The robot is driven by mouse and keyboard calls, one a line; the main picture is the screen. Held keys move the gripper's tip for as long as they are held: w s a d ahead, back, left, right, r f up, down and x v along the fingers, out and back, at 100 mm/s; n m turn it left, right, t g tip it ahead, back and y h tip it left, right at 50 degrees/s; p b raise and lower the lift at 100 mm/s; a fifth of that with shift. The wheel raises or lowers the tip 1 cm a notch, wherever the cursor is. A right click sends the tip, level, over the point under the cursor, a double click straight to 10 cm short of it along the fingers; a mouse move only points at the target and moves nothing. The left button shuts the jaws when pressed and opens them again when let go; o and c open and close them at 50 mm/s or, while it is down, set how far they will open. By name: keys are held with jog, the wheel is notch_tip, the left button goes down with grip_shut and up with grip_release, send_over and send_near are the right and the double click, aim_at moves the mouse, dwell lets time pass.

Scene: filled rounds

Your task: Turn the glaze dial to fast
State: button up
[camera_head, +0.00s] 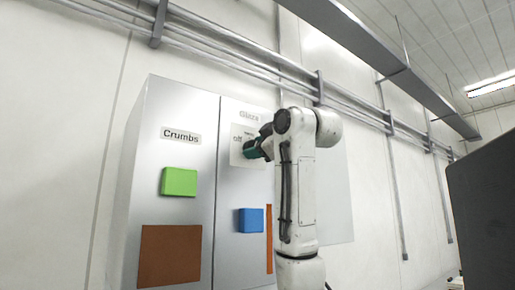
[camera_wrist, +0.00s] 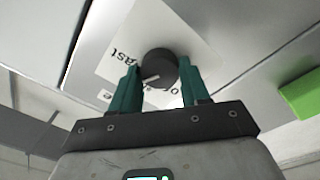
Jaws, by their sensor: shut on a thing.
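The glaze dial (camera_wrist: 155,62) is a dark round knob with a white pointer line, on a pale label plate (camera_wrist: 196,45) in the wrist view. The picture is upside down there; the word "fast" is left of the dial, and part of "off" shows at lower right. The pointer line lies toward the lower left, not clearly at "fast". My gripper (camera_wrist: 160,70) has its green fingers on either side of the dial, shut on it. In the head view my gripper (camera_head: 250,152) is at the Glaze plate (camera_head: 236,158) and hides the dial.
The grey cabinet (camera_head: 228,200) has a Crumbs panel with a green block (camera_head: 179,182) and a brown panel (camera_head: 170,255). A blue block (camera_head: 251,220) and an orange strip (camera_head: 269,240) are below the Glaze plate. A dark object (camera_head: 485,215) stands at right.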

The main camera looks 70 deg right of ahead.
jog(key=m, duration=0.7)
jog(key=shift+f+g, duration=0.15)
jog(key=shift+g, duration=0.15)
dwell(0.4)
jog(key=o, duration=1.1)
jog(key=shift+h, duration=0.3)
jog(key=shift+c, duration=0.2)
jog(key=b+v, duration=0.4)
jog(key=v, duration=0.6)
jog(key=shift+s+a, duration=0.25)
jog(key=shift+s, duration=0.1)
